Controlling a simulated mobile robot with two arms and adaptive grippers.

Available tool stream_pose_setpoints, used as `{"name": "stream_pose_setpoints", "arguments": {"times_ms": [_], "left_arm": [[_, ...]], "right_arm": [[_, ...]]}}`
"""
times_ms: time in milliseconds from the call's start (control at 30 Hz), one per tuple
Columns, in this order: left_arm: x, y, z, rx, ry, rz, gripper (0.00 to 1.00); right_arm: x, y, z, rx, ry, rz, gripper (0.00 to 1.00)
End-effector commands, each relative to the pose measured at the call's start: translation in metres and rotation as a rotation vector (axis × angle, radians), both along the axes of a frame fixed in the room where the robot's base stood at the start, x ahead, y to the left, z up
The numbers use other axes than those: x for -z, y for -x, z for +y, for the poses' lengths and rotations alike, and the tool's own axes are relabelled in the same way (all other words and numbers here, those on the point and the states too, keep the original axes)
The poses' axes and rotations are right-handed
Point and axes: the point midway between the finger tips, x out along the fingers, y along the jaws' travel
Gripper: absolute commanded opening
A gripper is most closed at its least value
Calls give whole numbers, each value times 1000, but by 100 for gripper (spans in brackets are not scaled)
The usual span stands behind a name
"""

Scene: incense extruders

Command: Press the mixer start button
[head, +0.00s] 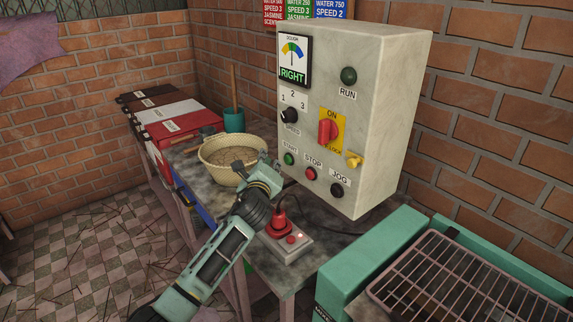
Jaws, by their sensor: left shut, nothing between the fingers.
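The control box (385,110) stands at the back of the table, its panel facing left. On its lower left is the green START button (289,159). The red STOP button (311,173) and the black JOG button (336,190) sit in a row to its right. My left gripper (274,167) is shut and empty, with its tips just left of and slightly below START. I cannot tell whether they touch the button. The green RUN lamp (348,76) looks dark. My right gripper is not in view.
A red rotary switch (328,131), a black speed knob (290,115) and a dough gauge (293,62) reading RIGHT are on the panel. A woven basket (212,152) stands behind my arm. A red plug in a socket block (292,249) and a teal grill-topped machine (352,262) are nearer.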

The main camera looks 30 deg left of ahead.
Motion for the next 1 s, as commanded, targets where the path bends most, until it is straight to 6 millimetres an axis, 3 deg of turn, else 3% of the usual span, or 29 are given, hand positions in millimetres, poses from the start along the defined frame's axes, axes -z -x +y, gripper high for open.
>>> {"name": "stream_pose_setpoints", "arguments": {"times_ms": [200, 1000], "left_arm": [[0, -9, -4, 0, 0, 0, 0], [0, -9, -4, 0, 0, 0, 0]], "right_arm": [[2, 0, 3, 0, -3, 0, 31], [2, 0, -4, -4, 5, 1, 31]]}}
